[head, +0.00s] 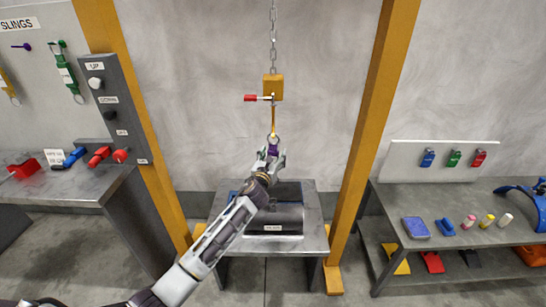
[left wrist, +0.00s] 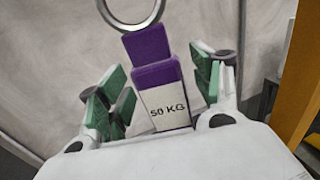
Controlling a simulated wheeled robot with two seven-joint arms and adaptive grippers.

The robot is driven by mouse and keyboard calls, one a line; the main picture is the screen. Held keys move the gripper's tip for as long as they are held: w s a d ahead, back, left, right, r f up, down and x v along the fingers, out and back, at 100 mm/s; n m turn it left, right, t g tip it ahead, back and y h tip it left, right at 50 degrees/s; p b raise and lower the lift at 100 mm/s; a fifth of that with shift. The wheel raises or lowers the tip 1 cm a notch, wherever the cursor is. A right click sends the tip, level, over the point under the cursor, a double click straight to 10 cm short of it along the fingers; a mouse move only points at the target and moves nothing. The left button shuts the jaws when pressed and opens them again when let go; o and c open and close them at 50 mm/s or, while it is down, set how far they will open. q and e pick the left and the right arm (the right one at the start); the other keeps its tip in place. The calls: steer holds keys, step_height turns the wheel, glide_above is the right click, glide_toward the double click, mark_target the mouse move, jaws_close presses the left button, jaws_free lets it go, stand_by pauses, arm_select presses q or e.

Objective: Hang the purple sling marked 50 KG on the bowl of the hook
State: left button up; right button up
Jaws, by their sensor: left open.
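The purple sling (left wrist: 158,78) with the white 50 KG label shows in the left wrist view, with a metal ring (left wrist: 130,12) at its top. In the head view the sling (head: 272,150) shows as a small purple patch below the ring, at the lower end of the hook (head: 273,117). The ring appears to be on the hook's bowl, but the exact contact is too small to tell. My left gripper (head: 271,160) is open around the sling; its green-padded fingers (left wrist: 160,92) stand apart on both sides of it. My right gripper is not in view.
The hook hangs from a yellow block (head: 273,87) with a red lever, on a chain (head: 273,35). Yellow posts (head: 365,140) stand on both sides. Benches (head: 380,200) stand left and right.

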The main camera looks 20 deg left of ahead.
arm_select(q)
steer(key=shift+f, duration=0.1)
steer(key=s, duration=1.2)
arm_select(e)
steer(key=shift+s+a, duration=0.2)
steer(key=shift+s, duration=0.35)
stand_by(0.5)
